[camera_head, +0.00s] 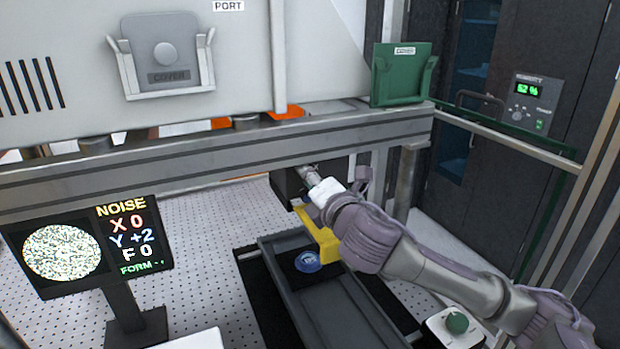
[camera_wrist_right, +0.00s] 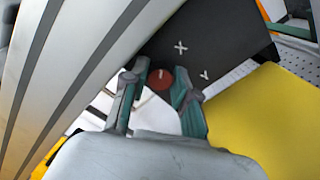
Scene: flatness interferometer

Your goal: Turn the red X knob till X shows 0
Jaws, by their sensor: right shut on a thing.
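The red X knob (camera_wrist_right: 160,79) sits on a black panel (camera_wrist_right: 215,35) with white X and Y marks, seen in the right wrist view. My right gripper (camera_wrist_right: 157,97) is shut on the knob, one finger on each side of it. In the head view my right gripper (camera_head: 308,178) reaches under the grey beam to the dark box, and the knob is hidden there. The display screen (camera_head: 88,246) reads NOISE, X 0, Y +2, F 0 and FORM, beside a round speckled patch. My left gripper is not in view.
The grey beam (camera_head: 200,160) runs just above my right gripper. A yellow bracket (camera_head: 322,243) stands close below it. A dark rail (camera_head: 335,310) bears a blue disc (camera_head: 308,261).

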